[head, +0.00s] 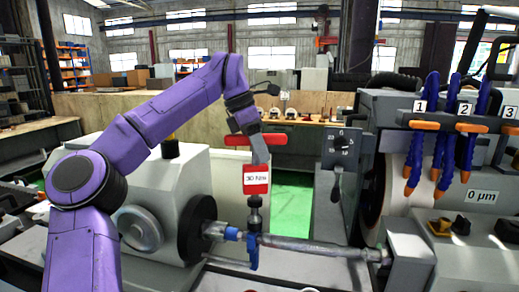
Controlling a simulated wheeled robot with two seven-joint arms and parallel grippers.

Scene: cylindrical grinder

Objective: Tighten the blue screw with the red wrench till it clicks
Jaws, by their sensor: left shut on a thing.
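My left gripper (254,139) is shut on the red wrench (257,187) near its red cross handle. The wrench hangs upright and carries a white label reading "30 Nm". Its dark lower end (255,215) points down onto a blue part (253,252) beside the metal bar (310,246). The blue screw cannot be told apart from this blue part, and I cannot tell whether the wrench tip is seated on it. Another blue piece (231,233) sits just left on the same axis. My right gripper is not in view.
The bar runs from the dark chuck (198,229) to the tailstock (408,255) on the right. A grey box with a dial (341,149) stands behind it. Blue hoses with orange nozzles (416,160) hang at the right. Open air lies between the wrench and the dial box.

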